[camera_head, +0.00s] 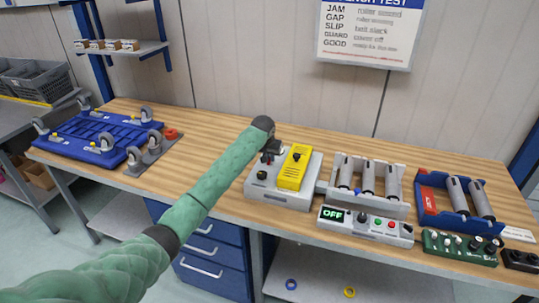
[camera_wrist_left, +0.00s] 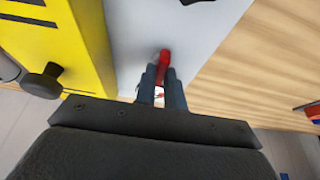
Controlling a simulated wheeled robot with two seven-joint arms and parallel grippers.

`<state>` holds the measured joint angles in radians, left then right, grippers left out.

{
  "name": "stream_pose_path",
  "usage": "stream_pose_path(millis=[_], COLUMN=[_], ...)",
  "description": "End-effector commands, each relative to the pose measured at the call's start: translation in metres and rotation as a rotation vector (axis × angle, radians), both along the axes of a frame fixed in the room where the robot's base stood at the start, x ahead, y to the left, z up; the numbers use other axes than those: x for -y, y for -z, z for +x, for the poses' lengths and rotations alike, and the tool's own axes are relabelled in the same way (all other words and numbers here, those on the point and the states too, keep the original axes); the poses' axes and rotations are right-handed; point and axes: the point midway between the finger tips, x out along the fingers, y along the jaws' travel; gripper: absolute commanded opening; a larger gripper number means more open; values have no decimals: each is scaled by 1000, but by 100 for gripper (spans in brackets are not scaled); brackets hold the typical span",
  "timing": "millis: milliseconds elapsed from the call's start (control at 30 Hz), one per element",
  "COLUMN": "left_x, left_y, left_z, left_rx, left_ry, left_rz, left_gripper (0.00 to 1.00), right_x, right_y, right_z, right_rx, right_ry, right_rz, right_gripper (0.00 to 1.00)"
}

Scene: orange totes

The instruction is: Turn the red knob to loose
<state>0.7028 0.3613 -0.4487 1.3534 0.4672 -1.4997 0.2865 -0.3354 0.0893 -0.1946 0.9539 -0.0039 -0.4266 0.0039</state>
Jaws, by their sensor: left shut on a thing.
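My left gripper (camera_head: 270,154) reaches over the left part of a grey machine (camera_head: 309,177) on the workbench. In the left wrist view its two fingers (camera_wrist_left: 163,80) are shut on the red knob (camera_wrist_left: 165,57). The knob stands on the machine's light grey top, and its red upper part shows between and beyond the fingertips. The fingers cover the rest of it. In the head view the gripper and arm hide the knob, and its turn position cannot be read. My right gripper is not in view.
A yellow block (camera_head: 294,168) with a black knob (camera_wrist_left: 42,82) stands close beside the gripper. A control box (camera_head: 383,231) showing OFF sits to the right, near roller units (camera_head: 367,202). A blue caster frame (camera_head: 95,141) lies at left.

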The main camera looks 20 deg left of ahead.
Motion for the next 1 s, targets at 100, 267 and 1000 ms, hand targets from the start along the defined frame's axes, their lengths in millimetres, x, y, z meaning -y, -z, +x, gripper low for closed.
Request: stream_pose_path(millis=[100, 267, 1000], left_x=[0, -1, 0], left_y=[-2, -2, -3], left_z=[1, 1, -1], left_rx=[3, 3, 1], left_ry=[-17, -25, -24], left_rz=[-1, -1, 0], left_gripper=[0, 0, 33], right_x=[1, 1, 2], right_y=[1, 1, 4], right_z=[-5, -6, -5], right_rx=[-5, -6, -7], right_ry=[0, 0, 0], right_rz=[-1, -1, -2], right_gripper=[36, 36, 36])
